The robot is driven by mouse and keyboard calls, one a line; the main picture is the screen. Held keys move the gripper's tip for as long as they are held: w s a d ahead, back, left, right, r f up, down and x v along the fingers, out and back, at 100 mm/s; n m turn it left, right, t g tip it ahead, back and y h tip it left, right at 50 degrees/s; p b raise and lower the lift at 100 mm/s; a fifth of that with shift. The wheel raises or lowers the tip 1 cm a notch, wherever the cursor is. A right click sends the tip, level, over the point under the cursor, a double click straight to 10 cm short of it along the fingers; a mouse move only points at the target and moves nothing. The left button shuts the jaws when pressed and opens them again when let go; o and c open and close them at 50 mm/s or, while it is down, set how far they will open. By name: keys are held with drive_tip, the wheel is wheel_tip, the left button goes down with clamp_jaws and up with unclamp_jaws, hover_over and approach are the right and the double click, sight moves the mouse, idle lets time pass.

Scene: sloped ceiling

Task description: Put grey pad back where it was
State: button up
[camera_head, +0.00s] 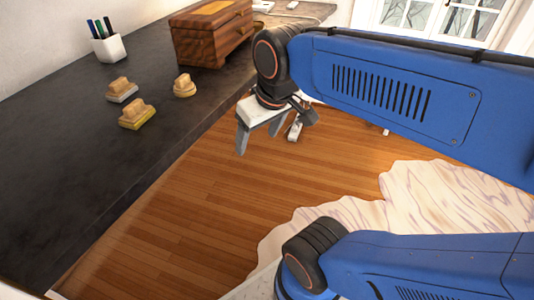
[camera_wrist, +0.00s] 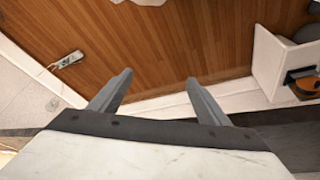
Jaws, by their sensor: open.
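The grey pad (camera_head: 122,91), a wooden-handled block with a grey base, sits on the dark tabletop (camera_head: 60,160). A similar pad with a yellow base (camera_head: 137,115) is nearer the table's edge, and a tan pad (camera_head: 184,86) is to the right. My gripper (camera_head: 258,142) is open and empty, off the right side of the table and over the wooden floor. Its spread fingers also show in the wrist view (camera_wrist: 158,79), with nothing between them. No pad can be made out in the wrist view.
A wooden chest (camera_head: 210,35) stands at the back of the table, and a white pen cup (camera_head: 109,47) is at the left wall. A pale rug (camera_head: 440,190) covers part of the floor.

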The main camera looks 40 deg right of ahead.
drive_tip(key=shift+m+t, duration=0.3)
drive_tip(key=shift+m, duration=0.1)
drive_tip(key=s+f, duration=0.1)
drive_tip(key=f, duration=0.1)
drive_tip(key=s+f, duration=0.1)
drive_tip(key=s, duration=0.1)
drive_tip(key=shift+d+f, duration=0.2)
drive_tip(key=shift+f, duration=0.2)
idle(0.6)
